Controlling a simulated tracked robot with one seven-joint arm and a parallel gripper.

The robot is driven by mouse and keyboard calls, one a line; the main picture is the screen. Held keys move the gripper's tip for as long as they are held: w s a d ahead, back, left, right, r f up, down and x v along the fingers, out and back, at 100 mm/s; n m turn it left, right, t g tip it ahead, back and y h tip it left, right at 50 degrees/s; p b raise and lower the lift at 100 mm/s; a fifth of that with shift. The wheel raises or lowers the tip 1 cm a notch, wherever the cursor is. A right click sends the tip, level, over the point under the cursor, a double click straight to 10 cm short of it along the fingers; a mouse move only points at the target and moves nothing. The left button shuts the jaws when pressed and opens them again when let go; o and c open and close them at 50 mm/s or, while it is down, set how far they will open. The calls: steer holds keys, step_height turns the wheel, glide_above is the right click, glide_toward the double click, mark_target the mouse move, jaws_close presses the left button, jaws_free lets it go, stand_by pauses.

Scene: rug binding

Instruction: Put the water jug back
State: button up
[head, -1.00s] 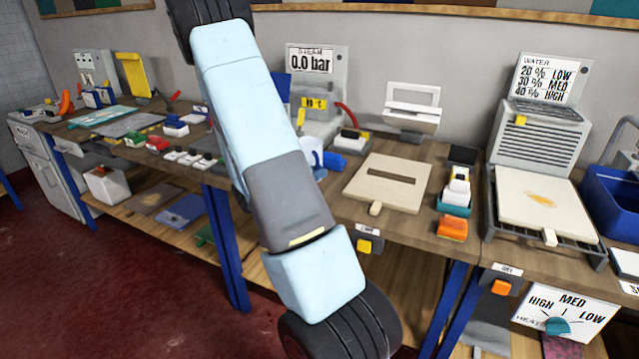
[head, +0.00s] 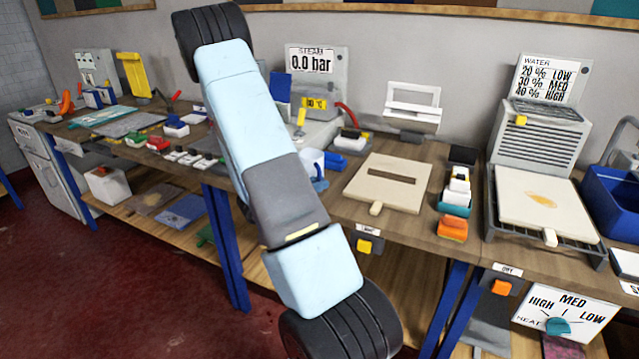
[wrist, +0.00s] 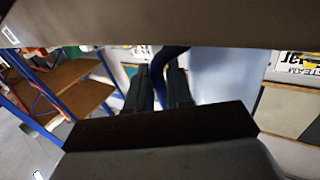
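The water jug (head: 312,160), a pale vessel with a blue handle, shows in the head view just right of my arm, which partly covers it. I cannot tell whether its base touches the bench. In the wrist view the jug's pale body (wrist: 228,85) fills the area right of centre. My gripper (wrist: 161,88) has its two dark fingers close together on either side of the blue handle (wrist: 172,58), seemingly shut on it. In the head view my gripper is hidden behind my arm.
A steam unit (head: 325,75) reading 0.0 bar with a red hose stands behind the jug. A cream slotted board (head: 370,190) lies to its right. Further right are stacked blocks (head: 457,195), a water chart, a grill with a pale pad (head: 520,215) and a blue bin (head: 612,195).

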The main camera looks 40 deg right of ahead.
steer(key=o, duration=0.4)
